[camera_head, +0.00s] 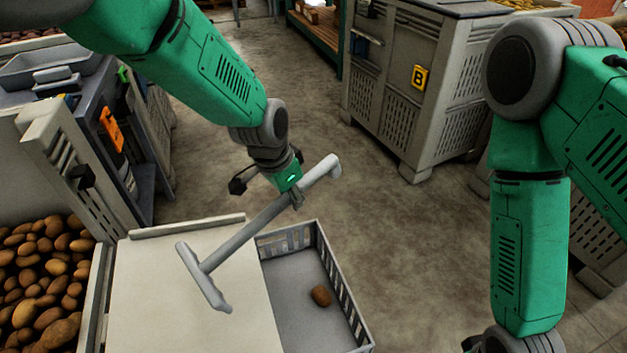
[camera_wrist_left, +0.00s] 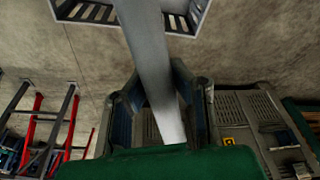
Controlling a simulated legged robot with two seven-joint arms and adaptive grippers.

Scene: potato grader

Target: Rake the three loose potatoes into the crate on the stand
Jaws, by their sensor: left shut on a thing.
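My left gripper (camera_head: 295,194) is shut on the grey handle of a rake (camera_head: 248,235). The rake slants down to the left, and its crossbar head is over the pale board (camera_head: 160,290). I cannot tell if the head touches the board. The rake handle (camera_wrist_left: 150,60) runs between the fingers (camera_wrist_left: 160,100) in the left wrist view. The grey slatted crate (camera_head: 343,280) stands against the board's right side. One brown potato (camera_head: 320,295) lies in the crate. I see no potato on the board's visible part.
A large bin (camera_head: 90,285) heaped with potatoes stands left of the board. A grey machine with an orange tag (camera_head: 111,129) is behind it. A big slatted box marked B (camera_head: 420,77) stands at the back right. Bare floor (camera_head: 400,240) lies right of the crate.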

